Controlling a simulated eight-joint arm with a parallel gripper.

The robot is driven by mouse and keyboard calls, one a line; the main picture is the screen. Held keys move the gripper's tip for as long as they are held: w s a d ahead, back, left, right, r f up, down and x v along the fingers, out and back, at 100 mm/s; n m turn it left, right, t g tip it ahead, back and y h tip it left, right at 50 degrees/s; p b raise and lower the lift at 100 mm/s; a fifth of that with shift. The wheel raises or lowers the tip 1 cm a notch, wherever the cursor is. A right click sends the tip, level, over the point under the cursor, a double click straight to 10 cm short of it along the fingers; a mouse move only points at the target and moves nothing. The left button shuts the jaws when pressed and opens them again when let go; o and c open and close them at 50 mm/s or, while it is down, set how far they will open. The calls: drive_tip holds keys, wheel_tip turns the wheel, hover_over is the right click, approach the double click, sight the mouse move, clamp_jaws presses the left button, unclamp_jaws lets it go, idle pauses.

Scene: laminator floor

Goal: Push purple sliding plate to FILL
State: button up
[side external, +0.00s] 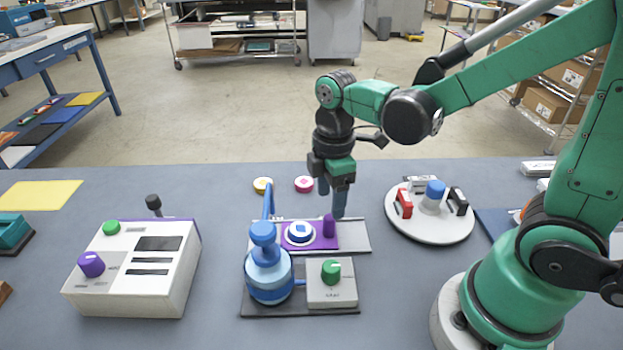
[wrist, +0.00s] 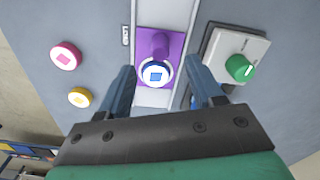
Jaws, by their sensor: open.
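The purple sliding plate (side external: 312,243) sits on a pale track (side external: 354,238), with an upright purple knob (side external: 329,226) at its right end. A white disc with a blue centre (side external: 300,232) lies on the plate, left of the knob. The plate also shows in the wrist view (wrist: 177,43). My gripper (side external: 332,207) is open above the plate by the knob. A label that seems to read LOAD (wrist: 125,35) is beside the track; no FILL label is legible.
A blue press with a lever (side external: 268,272) and a box with a green knob (side external: 332,283) stand in front of the track. Yellow (side external: 262,185) and pink (side external: 304,184) discs lie behind it. A round white tray (side external: 430,232) is right; a white machine (side external: 135,268) is left.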

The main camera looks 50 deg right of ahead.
sight(330, 219)
drive_tip(key=n, duration=0.5)
drive_tip(key=shift+f, duration=2.7)
clamp_jaws()
